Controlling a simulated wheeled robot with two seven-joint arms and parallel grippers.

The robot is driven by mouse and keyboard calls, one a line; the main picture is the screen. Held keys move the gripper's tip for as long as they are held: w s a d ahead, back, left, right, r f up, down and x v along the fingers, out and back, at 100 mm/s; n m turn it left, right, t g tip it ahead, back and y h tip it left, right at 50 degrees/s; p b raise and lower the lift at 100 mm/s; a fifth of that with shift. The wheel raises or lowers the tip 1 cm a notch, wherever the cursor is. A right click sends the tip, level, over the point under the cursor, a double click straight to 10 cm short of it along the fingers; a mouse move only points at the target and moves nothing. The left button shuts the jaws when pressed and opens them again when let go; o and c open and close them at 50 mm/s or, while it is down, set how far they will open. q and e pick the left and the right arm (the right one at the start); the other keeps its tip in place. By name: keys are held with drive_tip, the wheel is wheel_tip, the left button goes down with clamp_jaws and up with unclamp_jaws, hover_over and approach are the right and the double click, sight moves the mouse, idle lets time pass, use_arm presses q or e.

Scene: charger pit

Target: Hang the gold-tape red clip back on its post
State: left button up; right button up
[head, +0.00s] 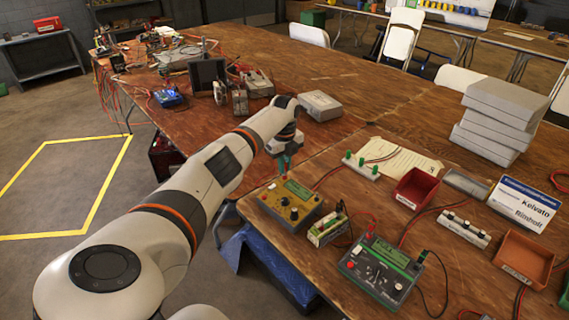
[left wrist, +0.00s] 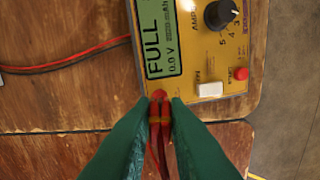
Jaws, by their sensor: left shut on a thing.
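My left gripper (head: 284,166) has green fingers and is over the far left edge of the yellow charger (head: 291,203). In the left wrist view its fingers (left wrist: 160,112) are shut on a red clip (left wrist: 159,97) with a gold-coloured band, and a cable trails back between them. The clip is beside or over the lower edge of the yellow charger's display (left wrist: 160,45), which reads FULL; I cannot tell if they touch. A strip with green posts (head: 361,166) and a strip with dark-topped posts (head: 463,229) stand to the right. My right gripper is not in view.
A small charger (head: 328,229) and a green-topped grey charger (head: 380,269) stand nearby, with red and black leads. A red bin (head: 416,189), an orange bin (head: 523,258) and a white sign (head: 524,203) are at right. A grey box (head: 320,106) lies farther back.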

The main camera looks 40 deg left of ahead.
use_arm(q)
drive_tip(key=o, duration=0.8)
drive_tip(key=shift+o, duration=0.2)
drive_tip(key=shift+o, duration=1.1)
drive_tip(key=shift+r, duration=0.1)
drive_tip(key=shift+r+p, duration=3.35)
drive_tip(key=shift+r, duration=0.3)
